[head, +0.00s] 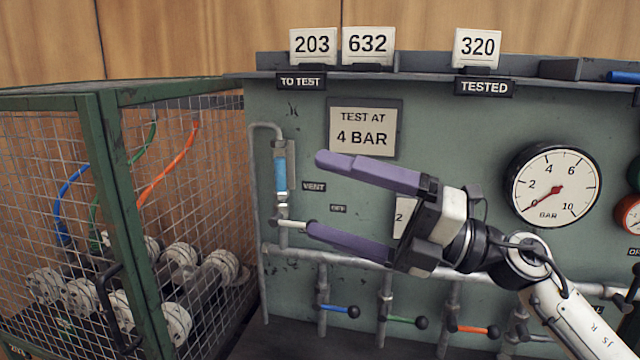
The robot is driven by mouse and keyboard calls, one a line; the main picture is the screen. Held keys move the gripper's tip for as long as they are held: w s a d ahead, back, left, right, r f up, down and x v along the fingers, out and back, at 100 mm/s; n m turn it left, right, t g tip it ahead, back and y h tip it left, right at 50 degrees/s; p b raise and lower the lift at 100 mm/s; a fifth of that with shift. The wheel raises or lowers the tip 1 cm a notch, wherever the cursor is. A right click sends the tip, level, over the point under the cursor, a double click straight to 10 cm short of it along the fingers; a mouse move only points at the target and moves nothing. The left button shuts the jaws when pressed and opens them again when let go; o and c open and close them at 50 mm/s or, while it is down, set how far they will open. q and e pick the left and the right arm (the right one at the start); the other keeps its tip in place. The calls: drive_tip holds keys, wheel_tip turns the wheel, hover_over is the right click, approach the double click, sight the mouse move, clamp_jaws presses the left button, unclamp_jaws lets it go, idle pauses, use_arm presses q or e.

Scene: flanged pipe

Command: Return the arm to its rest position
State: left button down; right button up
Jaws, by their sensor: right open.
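My right gripper (312,196) comes in from the right in the head view. Its two purple fingers are spread apart and point left, with nothing between them. The upper fingertip is near the blue sight tube (280,174). The lower fingertip is close to the pale lever (291,223) below the VENT label; whether they touch I cannot tell. The gripper hides part of a small sign (402,218) showing a 2. My left gripper is not in view.
A green mesh cage (109,220) with flanged pipes (185,265) and hoses stands at left. The green panel (440,135) carries a gauge (547,187), a TEST AT 4 BAR sign (363,128) and number cards (367,45). Blue (340,309), green (402,320) and orange (473,329) valve levers sit below the gripper.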

drive_tip(key=d+f+m+t+h, duration=0.3)
drive_tip(key=f+m+t+h, duration=0.1)
drive_tip(key=f+m, duration=0.5)
drive_tip(key=d+f+m+t+h, duration=0.4)
drive_tip(key=f+m, duration=0.5)
drive_tip(key=d+f+m+t+h, duration=0.3)
drive_tip(key=f+m+t+h, duration=0.1)
drive_tip(key=f+m, duration=0.5)
drive_tip(key=s+d+f+m+g+h, duration=0.2)
drive_tip(key=s+f+m+g, duration=0.2)
drive_tip(key=s+f, duration=0.7)
drive_tip(key=s+d+f+m+g+h, duration=0.2)
drive_tip(key=s+f+m+g+h, duration=0.1)
drive_tip(key=s+f, duration=0.8)
wheel_tip(320, 180, down, 5)
drive_tip(key=shift+r+m+g, duration=0.15)
drive_tip(key=shift+m+g, duration=0.25)
drive_tip(key=shift+g, duration=0.2)
